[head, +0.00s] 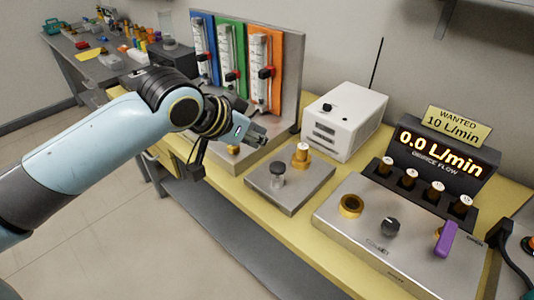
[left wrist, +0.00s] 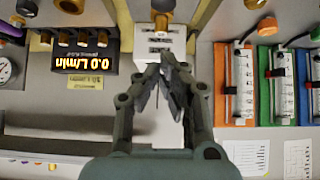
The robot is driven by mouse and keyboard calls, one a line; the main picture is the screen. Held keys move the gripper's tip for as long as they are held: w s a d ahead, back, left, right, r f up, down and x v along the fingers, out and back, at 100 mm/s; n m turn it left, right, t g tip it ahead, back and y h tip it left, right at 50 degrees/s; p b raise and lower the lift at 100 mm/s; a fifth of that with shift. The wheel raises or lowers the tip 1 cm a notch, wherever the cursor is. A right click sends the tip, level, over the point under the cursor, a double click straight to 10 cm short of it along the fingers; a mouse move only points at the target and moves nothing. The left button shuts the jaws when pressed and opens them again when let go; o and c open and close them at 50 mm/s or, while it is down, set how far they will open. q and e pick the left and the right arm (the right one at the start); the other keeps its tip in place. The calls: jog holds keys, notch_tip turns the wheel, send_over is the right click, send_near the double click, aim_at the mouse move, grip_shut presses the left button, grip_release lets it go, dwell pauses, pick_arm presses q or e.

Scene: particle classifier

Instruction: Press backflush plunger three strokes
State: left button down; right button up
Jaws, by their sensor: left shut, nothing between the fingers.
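A small metal plate (head: 262,183) lies on the yellow bench top. On it stand a black-topped knob on a pale stem (head: 278,169), which looks like the backflush plunger, and a brass fitting with a white top (head: 301,154). The brass fitting also shows at the top edge of the left wrist view (left wrist: 162,6). My left gripper (head: 262,138) is shut and empty, above and beyond the knob, towards the flowmeter panel. Its fingertips (left wrist: 166,62) meet in front of the white box in the left wrist view. My right gripper is out of view.
Flowmeters stand on blue, green and orange panels (head: 268,75) at the back left. A white box (head: 345,120) with an antenna stands behind the plate. A flow display (head: 438,150) reads 0.0 L/min, with a purple-levered metal unit (head: 340,225) before it.

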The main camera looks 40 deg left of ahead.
pick_arm(q)
jog(key=shift+s+r+b, duration=0.25)
jog(key=shift+r+b, duration=0.3)
jog(key=shift+r, duration=0.1)
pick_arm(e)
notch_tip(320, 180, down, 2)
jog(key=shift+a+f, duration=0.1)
pick_arm(q)
send_over(277, 168)
notch_tip(277, 168, down, 7)
jog(key=shift+s+r, duration=0.1)
notch_tip(277, 168, down, 3)
jog(key=shift+r, duration=0.15)
jog(key=shift+f, duration=0.85)
